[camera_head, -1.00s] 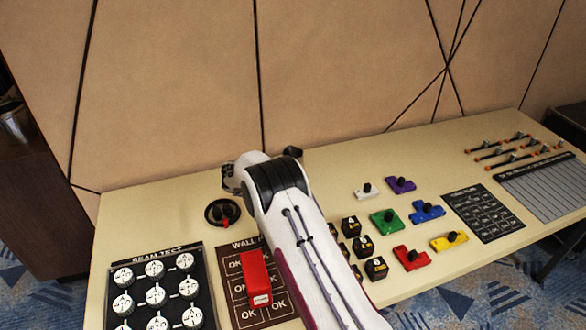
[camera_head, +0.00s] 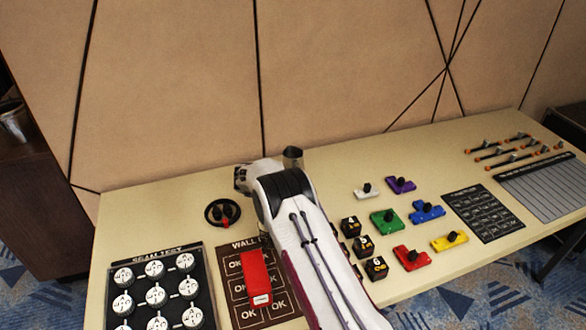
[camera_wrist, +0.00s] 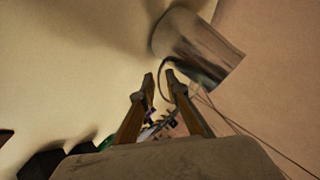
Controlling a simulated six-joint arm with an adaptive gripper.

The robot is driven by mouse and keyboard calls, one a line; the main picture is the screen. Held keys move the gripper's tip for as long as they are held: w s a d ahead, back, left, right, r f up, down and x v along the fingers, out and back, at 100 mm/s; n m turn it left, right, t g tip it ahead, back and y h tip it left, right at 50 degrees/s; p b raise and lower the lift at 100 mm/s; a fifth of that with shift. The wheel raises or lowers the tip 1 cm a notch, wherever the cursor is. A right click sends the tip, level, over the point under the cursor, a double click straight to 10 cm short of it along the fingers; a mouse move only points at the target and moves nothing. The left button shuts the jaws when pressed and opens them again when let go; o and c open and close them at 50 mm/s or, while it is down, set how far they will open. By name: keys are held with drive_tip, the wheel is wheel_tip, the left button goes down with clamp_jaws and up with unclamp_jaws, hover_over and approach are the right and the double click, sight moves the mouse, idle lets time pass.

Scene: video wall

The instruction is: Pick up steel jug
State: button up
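The steel jug (camera_wrist: 200,48) is a shiny grey cylinder at the upper right of the wrist view, tilted in the picture. Its thin dark handle (camera_wrist: 162,72) curves down towards my fingertips. My gripper (camera_wrist: 160,79) is open, its two fingers apart just below the jug body. The handle appears to be at or between the fingertips; contact is not clear. In the head view, a small dark grey part of the jug (camera_head: 293,157) shows behind my arm's bent joint. My arm hides the rest of it and my gripper there.
The cream table (camera_head: 150,215) stands against a tan panelled wall (camera_head: 180,90). A red block (camera_head: 256,275), a board of round white pieces (camera_head: 157,285) and a black ring stand (camera_head: 222,212) lie left of my arm. Black numbered cubes (camera_head: 362,246) and coloured blocks (camera_head: 410,257) lie right.

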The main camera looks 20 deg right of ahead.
drive_tip(key=shift+w+d+f, duration=0.2)
drive_tip(key=shift+d+f, duration=0.05)
drive_tip(key=shift+d, duration=0.05)
idle(0.4)
clamp_jaws()
drive_tip(key=shift+r, duration=0.15)
idle(0.3)
drive_tip(key=shift+r, duration=4.9)
